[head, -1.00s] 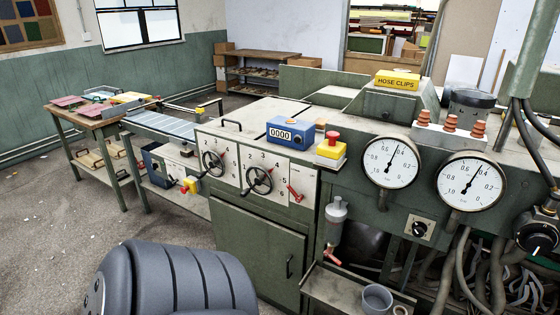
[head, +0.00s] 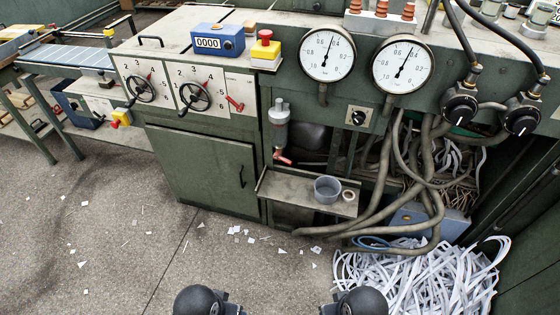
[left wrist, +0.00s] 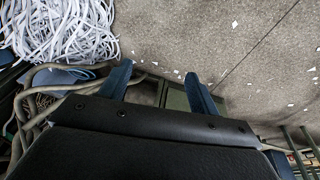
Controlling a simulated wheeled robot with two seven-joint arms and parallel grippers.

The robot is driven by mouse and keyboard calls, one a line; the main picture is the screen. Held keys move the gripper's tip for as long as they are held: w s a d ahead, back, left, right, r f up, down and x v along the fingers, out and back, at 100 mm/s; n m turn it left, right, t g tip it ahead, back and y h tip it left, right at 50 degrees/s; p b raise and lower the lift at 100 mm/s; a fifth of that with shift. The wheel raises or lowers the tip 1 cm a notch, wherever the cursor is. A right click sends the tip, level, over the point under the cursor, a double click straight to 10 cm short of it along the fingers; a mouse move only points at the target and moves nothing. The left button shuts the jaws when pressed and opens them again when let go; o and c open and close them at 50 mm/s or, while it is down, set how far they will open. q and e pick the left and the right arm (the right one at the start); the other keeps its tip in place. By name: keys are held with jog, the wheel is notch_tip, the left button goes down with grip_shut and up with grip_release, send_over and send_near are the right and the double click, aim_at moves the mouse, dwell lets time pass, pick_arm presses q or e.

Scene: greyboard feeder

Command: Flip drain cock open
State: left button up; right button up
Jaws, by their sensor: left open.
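The drain cock (head: 282,157) is a small red lever under the grey filter bowl (head: 280,128), below the green machine's front edge in the head view. The lever slants down to the right. My left gripper (left wrist: 157,70) shows only in the left wrist view, with its two blue fingers spread apart and nothing between them. The floor and part of the machine lie beyond the fingers, and I cannot make out the drain cock there. My right gripper is not in view.
A shelf tray (head: 300,191) below the drain cock holds a grey cup (head: 327,189) and a small ring. Thick hoses (head: 400,205) hang to its right above a heap of white paper strips (head: 420,275). A cabinet door (head: 203,172) is on the left.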

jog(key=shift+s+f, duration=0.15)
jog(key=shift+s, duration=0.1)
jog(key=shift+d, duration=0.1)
